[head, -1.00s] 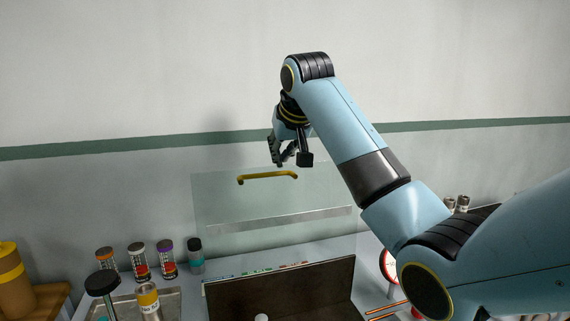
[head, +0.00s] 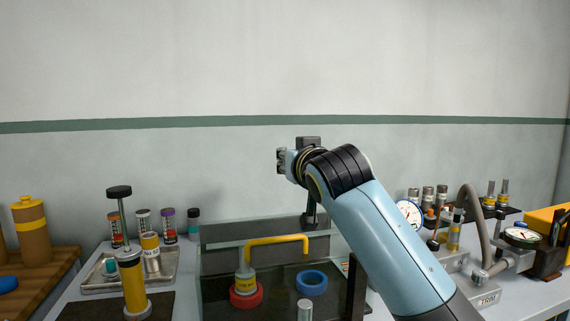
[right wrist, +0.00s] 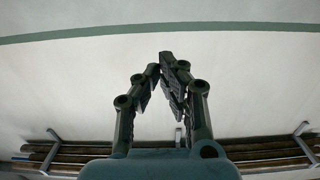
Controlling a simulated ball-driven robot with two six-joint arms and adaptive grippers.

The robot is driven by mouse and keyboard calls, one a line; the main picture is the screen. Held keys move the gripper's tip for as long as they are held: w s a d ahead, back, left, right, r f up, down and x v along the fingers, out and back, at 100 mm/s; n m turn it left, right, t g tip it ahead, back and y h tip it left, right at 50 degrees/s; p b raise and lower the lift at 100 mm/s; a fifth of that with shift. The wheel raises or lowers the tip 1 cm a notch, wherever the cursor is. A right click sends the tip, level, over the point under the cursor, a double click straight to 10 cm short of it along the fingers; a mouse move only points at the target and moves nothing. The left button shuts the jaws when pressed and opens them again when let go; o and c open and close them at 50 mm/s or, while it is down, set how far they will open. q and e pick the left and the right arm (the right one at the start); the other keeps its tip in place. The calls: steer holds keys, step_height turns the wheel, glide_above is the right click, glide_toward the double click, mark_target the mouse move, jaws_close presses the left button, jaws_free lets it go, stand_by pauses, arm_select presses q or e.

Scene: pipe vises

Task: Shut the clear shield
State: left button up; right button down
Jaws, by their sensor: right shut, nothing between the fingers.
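The clear shield (head: 222,285) is hard to see against the dark box. My left gripper is in no view.
Gauges (head: 410,213) and a hose (head: 470,205) crowd the right side. The wall above the bench is bare.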

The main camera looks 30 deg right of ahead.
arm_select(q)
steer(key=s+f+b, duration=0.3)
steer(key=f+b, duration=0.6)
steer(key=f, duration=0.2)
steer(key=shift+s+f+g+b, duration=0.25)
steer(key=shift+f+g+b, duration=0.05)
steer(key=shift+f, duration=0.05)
arm_select(e)
steer(key=s+a+f+t+h, duration=0.1)
steer(key=s+f+t, duration=0.1)
steer(key=s+f, duration=0.3)
steer(key=shift+s+a+f+t, duration=0.2)
steer(key=shift+s+f+t, duration=0.15)
steer(key=shift+f, duration=1.35)
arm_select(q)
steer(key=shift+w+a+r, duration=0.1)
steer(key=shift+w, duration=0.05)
